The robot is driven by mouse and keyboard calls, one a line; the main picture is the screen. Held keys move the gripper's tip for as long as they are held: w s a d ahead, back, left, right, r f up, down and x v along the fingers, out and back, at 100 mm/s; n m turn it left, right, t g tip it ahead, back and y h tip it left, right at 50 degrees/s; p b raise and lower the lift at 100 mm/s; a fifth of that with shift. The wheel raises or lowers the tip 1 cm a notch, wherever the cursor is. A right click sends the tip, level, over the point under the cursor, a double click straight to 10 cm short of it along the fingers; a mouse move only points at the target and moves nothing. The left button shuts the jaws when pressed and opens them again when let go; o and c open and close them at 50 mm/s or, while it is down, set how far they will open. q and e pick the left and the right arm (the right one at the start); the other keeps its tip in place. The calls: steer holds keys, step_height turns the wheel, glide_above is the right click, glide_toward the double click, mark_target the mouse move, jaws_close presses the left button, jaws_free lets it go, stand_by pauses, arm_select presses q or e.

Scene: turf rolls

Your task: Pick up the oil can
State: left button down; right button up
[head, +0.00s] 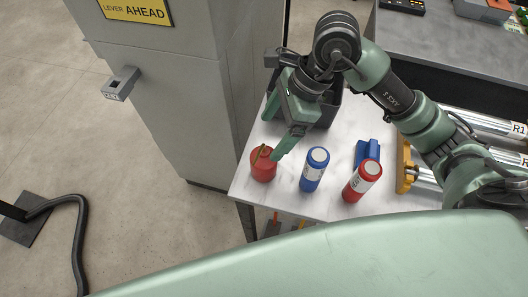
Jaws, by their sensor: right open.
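The oil can (262,167) is the small red can near the left front edge of the white table (290,194) in the head view. A thin olive piece shows at its top. My right gripper (270,138) is open, with its green fingers apart, just above and behind the can. One fingertip overlaps the can's upper right side in the picture; I cannot tell whether it touches. My left gripper is not in view.
A blue canister (313,172) stands right of the can, then a red canister (361,182) and a blue object (369,151). A dark bin (322,112) is behind the gripper. A grey cabinet (180,90) stands left of the table. Silvery rolls (482,124) lie at right.

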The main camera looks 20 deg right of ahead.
mark_target(266, 152)
steer(key=shift+w+f, duration=0.25)
steer(key=shift+f, duration=0.55)
steer(key=f, duration=0.1)
steer(key=s+a+f+p, duration=0.1)
steer(key=f+p, duration=0.1)
steer(key=shift+s+a+f, duration=0.1)
steer(key=shift+s+a, duration=0.15)
steer(key=shift+a, duration=0.1)
steer(key=shift+p+x, duration=0.45)
steer(key=shift+x, duration=0.7)
steer(key=shift+f, duration=0.45)
steer(key=shift+c, duration=0.7)
steer(key=shift+w, duration=0.1)
steer(key=c, duration=1)
jaws_close()
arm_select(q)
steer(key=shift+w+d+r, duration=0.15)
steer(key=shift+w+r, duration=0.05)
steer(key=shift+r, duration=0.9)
